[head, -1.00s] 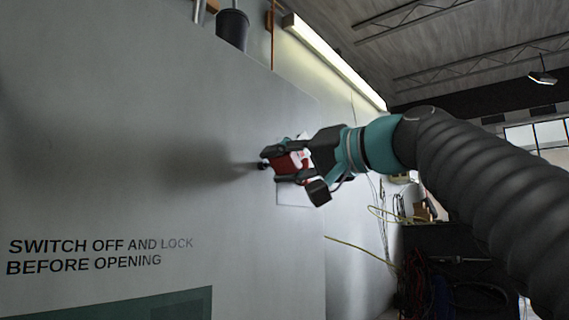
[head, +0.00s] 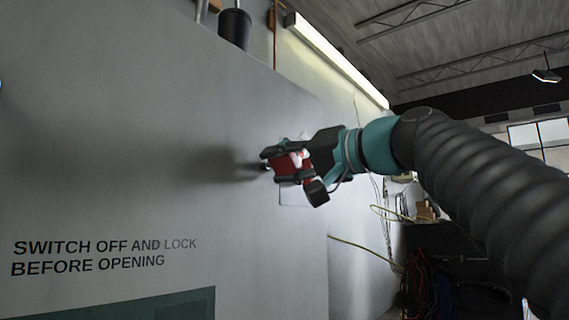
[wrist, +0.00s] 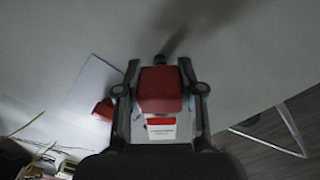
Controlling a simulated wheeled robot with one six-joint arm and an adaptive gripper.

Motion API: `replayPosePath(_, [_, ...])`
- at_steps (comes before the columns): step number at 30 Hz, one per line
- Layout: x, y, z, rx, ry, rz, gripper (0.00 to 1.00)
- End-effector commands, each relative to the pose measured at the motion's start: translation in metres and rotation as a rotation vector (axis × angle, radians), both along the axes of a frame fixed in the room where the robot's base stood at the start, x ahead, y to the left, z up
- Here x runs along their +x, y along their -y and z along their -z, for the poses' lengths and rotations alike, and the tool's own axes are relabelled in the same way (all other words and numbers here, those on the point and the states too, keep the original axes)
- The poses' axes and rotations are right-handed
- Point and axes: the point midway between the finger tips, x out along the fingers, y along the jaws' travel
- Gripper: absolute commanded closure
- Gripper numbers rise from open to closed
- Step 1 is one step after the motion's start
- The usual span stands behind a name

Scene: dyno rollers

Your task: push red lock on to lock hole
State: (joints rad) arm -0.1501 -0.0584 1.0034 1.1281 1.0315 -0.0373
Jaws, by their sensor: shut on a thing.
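The red lock (head: 290,165) is held between the fingers of my gripper (head: 270,160), in front of the grey panel in the head view. In the wrist view the lock (wrist: 161,90) is a red block with a white label, with a finger of my gripper (wrist: 160,72) on each side. A small dark round piece (wrist: 160,58) shows just beyond the lock, near the panel. The lock hole itself cannot be made out; the lock and fingers cover that area. I cannot tell whether the lock touches the panel.
The grey panel (head: 110,130) carries the text "SWITCH OFF AND LOCK BEFORE OPENING". A white plate (wrist: 93,85) and another red piece (wrist: 104,109) lie left of the gripper in the wrist view. Cables (head: 365,250) hang at the right.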

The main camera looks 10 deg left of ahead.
Motion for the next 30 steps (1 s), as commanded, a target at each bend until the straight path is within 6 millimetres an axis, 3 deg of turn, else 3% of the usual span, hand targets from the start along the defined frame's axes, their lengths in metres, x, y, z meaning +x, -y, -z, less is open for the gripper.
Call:
replayPosePath(12, [0.0028, -0.0059, -0.0003, 0.0, 0.0, -0.001, 0.98])
replayPosePath(13, [0.0029, -0.006, -0.0002, 0.0, 0.0, -0.001, 0.59])
replayPosePath(16, [0.0029, -0.0057, -0.0001, 0.0, 0.0, -0.001, 0.34])
replayPosePath(30, [-0.0005, 0.0031, 0.0, -0.001, 0.0, 0.004, 0.33])
